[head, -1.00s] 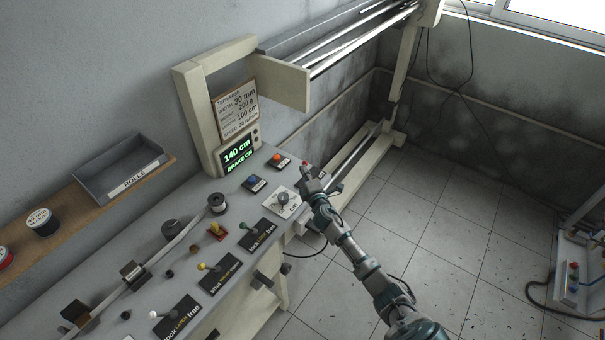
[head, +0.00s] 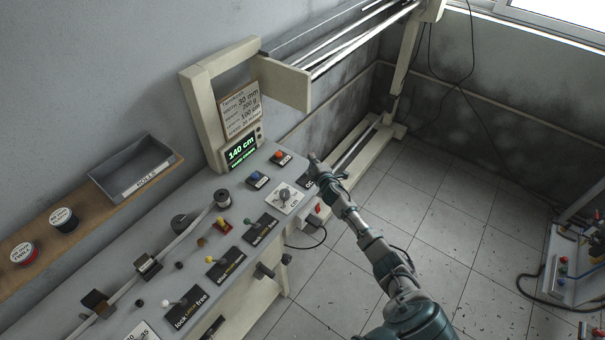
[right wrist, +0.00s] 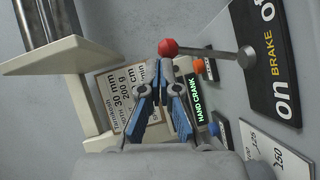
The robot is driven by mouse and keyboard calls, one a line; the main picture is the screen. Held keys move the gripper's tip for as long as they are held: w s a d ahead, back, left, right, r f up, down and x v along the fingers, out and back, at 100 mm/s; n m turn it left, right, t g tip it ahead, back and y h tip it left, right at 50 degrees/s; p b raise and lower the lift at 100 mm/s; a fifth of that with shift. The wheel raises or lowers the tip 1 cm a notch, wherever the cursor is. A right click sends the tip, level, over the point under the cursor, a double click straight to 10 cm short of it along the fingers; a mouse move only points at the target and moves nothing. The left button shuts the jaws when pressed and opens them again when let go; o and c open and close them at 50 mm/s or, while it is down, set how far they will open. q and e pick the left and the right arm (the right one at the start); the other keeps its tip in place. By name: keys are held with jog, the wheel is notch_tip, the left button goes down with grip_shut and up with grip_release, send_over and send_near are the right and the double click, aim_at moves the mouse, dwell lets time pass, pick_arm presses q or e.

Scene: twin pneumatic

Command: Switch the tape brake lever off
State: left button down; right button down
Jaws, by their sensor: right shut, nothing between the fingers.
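The tape brake lever has a red ball knob (right wrist: 168,47) on a grey rod. Its base meets a black plate (right wrist: 270,55) marked "on BRAKE off" in the right wrist view. The rod points sideways, off the left of the plate. In the head view the knob is hidden at my gripper, and only part of the plate (head: 308,184) shows. My right gripper (head: 313,160) is shut and empty at the bench's far right end. In the right wrist view its fingertips (right wrist: 163,70) are just below the knob; I cannot tell whether they touch it. My left gripper is not in view.
The display (head: 241,152) reads "140 cm", and "HAND CRANK" in the wrist view. A dial (head: 285,197), a blue button (head: 256,177) and an orange button (head: 279,155) sit beside the brake plate. Several small levers line the bench's front.

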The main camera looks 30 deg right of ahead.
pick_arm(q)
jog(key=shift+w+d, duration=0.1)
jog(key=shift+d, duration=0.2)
pick_arm(e)
jog(key=shift+w+d, duration=0.1)
jog(key=shift+d, duration=0.5)
